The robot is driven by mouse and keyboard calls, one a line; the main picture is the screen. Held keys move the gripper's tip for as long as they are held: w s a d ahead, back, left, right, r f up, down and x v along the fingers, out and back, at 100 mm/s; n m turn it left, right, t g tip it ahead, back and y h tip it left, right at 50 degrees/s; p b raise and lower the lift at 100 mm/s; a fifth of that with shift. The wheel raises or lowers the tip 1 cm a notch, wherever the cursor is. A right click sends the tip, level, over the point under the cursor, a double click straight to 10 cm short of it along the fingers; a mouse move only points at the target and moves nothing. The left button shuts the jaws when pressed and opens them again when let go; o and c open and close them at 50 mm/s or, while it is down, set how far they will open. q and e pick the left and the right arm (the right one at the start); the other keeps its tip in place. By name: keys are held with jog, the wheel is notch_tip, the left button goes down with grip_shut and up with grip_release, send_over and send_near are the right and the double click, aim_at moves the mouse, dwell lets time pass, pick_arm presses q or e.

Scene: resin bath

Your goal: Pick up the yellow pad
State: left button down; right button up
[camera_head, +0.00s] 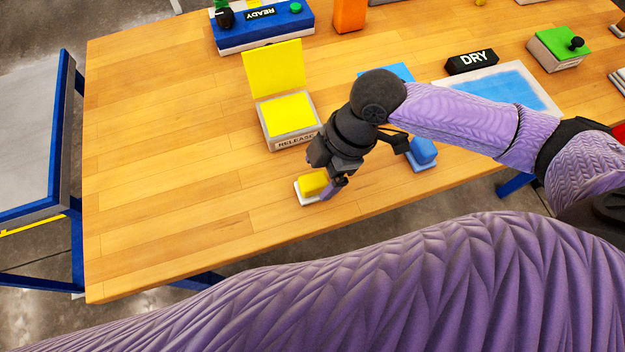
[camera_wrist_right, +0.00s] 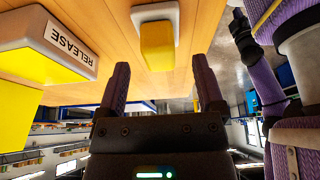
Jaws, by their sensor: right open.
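The yellow pad (camera_head: 313,183) is a small block on a white base (camera_head: 303,196) near the front edge of the wooden table. My right gripper (camera_head: 330,190) is just to the right of the pad and partly covers its right side. In the right wrist view the pad (camera_wrist_right: 157,45) stands beyond the two fingertips, roughly in line with the gap between them. My right gripper (camera_wrist_right: 163,78) is open, with nothing between its fingers. My left gripper is not in view.
A box marked RELEASE (camera_head: 291,143) with a yellow top and upright yellow panel (camera_head: 274,66) stands behind the pad. A blue block (camera_head: 423,151) is to the right. A DRY sign (camera_head: 471,62) stands farther back. The table's left side is clear.

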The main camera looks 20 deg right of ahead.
aim_at(315, 179)
jog(key=shift+x, duration=1.15)
jog(key=shift+a+f+b, duration=0.25)
jog(key=shift+f+b, duration=0.05)
jog(key=shift+f, duration=0.1)
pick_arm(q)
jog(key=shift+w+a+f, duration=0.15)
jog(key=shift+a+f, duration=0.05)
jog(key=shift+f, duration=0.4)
pick_arm(e)
jog(key=shift+c, duration=0.3)
grip_shut()
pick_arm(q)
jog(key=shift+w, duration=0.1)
pick_arm(e)
jog(key=shift+r, duration=0.15)
